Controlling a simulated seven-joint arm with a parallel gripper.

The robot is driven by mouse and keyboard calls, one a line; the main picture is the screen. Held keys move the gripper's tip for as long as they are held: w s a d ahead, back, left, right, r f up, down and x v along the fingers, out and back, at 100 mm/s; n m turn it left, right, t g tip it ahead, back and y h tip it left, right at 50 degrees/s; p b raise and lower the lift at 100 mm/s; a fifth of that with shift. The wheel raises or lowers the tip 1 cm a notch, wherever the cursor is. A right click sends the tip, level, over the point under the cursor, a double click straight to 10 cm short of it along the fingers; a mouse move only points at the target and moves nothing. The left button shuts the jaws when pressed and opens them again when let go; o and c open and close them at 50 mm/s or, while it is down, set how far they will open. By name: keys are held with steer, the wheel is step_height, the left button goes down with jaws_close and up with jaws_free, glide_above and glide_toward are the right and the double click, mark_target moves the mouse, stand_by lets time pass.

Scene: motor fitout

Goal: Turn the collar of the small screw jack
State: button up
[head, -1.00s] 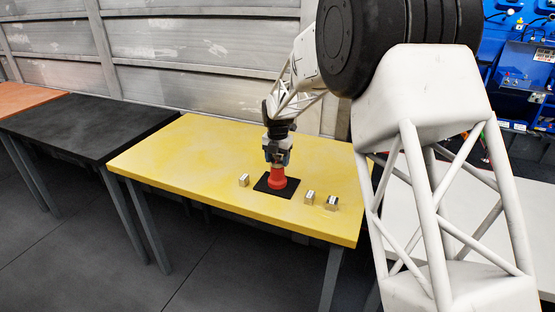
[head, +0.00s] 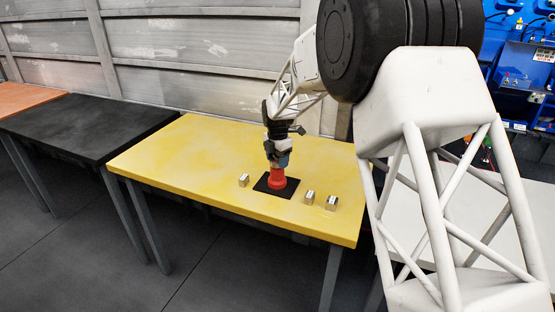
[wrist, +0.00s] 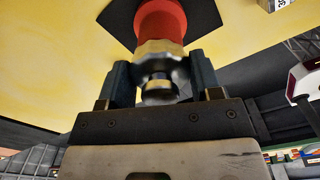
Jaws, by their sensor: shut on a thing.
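The small screw jack has a red body (head: 277,178) and stands upright on a black mat (head: 262,185) on the yellow table. In the wrist view its red body (wrist: 160,20) rises to a metallic collar (wrist: 158,50) with a round metal top. My gripper (head: 277,162) points down over the jack's top. In the wrist view, my gripper's two dark fingers (wrist: 160,82) stand on either side of the collar and are shut on it. In the head view the fingers mostly hide the collar.
Several small metallic blocks with white labels lie on the yellow table (head: 190,160): one left of the mat (head: 243,180), two to the right (head: 309,197) (head: 331,203). A black table (head: 80,125) stands to the left. The yellow table's left part is clear.

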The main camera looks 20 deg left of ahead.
steer(key=m, duration=0.3)
steer(key=shift+m, duration=0.4)
steer(key=m, duration=0.3)
steer(key=shift+m, duration=0.3)
steer(key=m, duration=0.3)
steer(key=shift+s+m, duration=0.1)
steer(key=shift+m, duration=0.2)
steer(key=m, duration=0.3)
steer(key=shift+m, duration=0.3)
steer(key=m, duration=0.3)
steer(key=shift+m, duration=0.3)
steer(key=m, duration=0.3)
steer(key=shift+f+m, duration=0.1)
steer(key=shift+m, duration=0.3)
steer(key=m, duration=0.3)
steer(key=shift+m, duration=2.2)
